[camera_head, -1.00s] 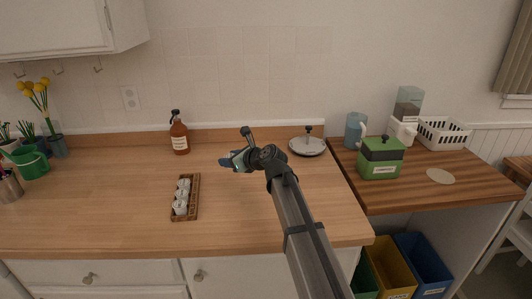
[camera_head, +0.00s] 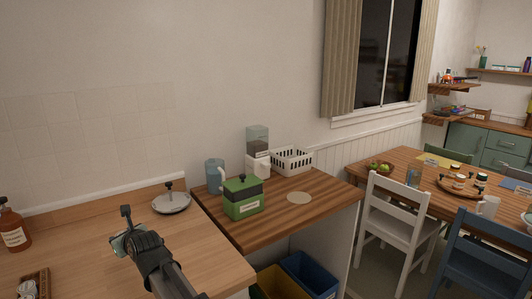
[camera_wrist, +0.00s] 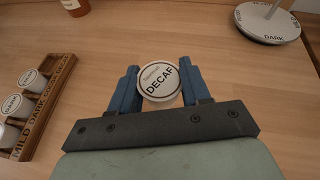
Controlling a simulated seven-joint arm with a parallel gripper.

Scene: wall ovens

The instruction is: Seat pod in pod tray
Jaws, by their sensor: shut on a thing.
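A white round pod (camera_wrist: 160,82) with DECAF on its lid is held between the blue fingers of my gripper (camera_wrist: 158,88) in the wrist view. In the head view my gripper (camera_head: 118,243) is above the counter, and the pod in it cannot be made out. The wooden pod tray (camera_wrist: 50,108), with words along its edge, lies at the left of the wrist view, apart from my gripper. Several white pods (camera_wrist: 32,79) sit in it, one marked DARK. In the head view only part of the tray (camera_head: 45,284) shows at the bottom left.
A round grey disc with a knob (camera_head: 171,203) and DARK on its rim stands behind my gripper. An amber bottle (camera_head: 14,228) is at the left. A green box (camera_head: 244,205), blue jug (camera_head: 215,176) and white basket (camera_head: 291,160) stand on the darker counter. Counter around my gripper is clear.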

